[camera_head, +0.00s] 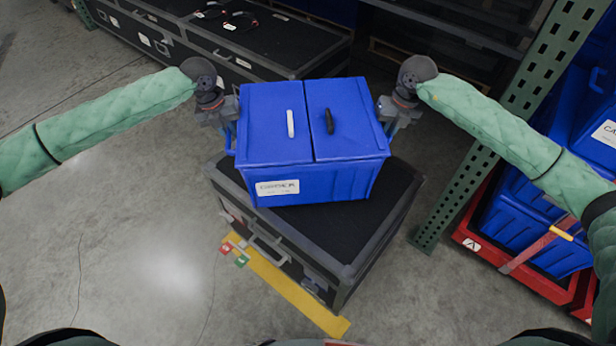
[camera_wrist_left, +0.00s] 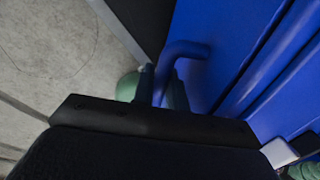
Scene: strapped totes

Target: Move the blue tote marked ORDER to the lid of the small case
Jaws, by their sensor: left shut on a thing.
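The blue tote (camera_head: 318,177) with a two-part blue lid is over the black lid (camera_head: 385,205) of the small case; I cannot tell whether it rests on it or hangs just above. My left gripper (camera_head: 231,130) is at the tote's left side. In the left wrist view the left gripper (camera_wrist_left: 160,88) is shut on the blue handle (camera_wrist_left: 185,50) of the tote. My right gripper (camera_head: 389,127) is at the tote's right side; its fingers are mostly hidden.
A long black case (camera_head: 215,45) with cables on it stands behind. A green perforated rack post (camera_head: 505,125) rises close on the right, with blue totes on a red base (camera_head: 480,240) beyond it. Yellow floor tape (camera_head: 290,295) runs in front. Floor on the left is clear.

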